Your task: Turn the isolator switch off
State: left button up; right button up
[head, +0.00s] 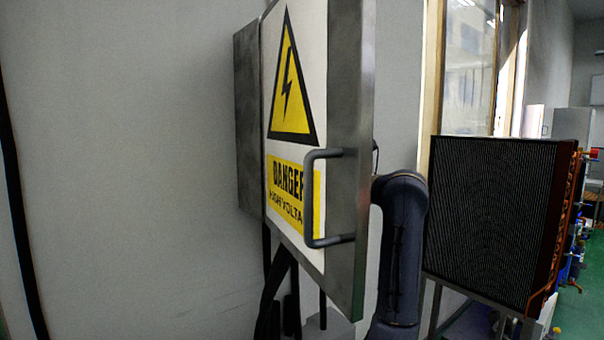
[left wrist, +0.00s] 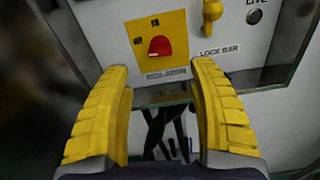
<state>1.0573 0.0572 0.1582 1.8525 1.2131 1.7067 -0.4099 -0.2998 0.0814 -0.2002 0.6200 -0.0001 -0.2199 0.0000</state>
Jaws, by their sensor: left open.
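The isolator switch is a red knob (left wrist: 161,46) on a yellow plate (left wrist: 140,30), labelled "ISOLATOR", on a pale panel in the left wrist view. Small marks sit beside and above the knob, too small to read surely. My left gripper (left wrist: 162,78) is open, with its yellow fingers spread just below the plate on either side. Nothing is between them, and they look apart from the knob. In the head view the switch is hidden behind the cabinet door (head: 346,130). My right gripper is not in view.
A yellow lock bar handle (left wrist: 211,12) and a dark round "LIVE" lamp (left wrist: 254,17) sit right of the switch. The swung-out door carries a grey handle (head: 310,200) and a danger sign. A dark finned unit (head: 495,215) stands at the right.

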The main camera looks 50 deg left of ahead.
pick_arm(q)
jog(key=a, duration=1)
jog(key=shift+w+a, duration=0.15)
jog(key=shift+w, duration=0.15)
jog(key=shift+o, duration=0.2)
grip_shut()
jog(key=shift+r, duration=0.15)
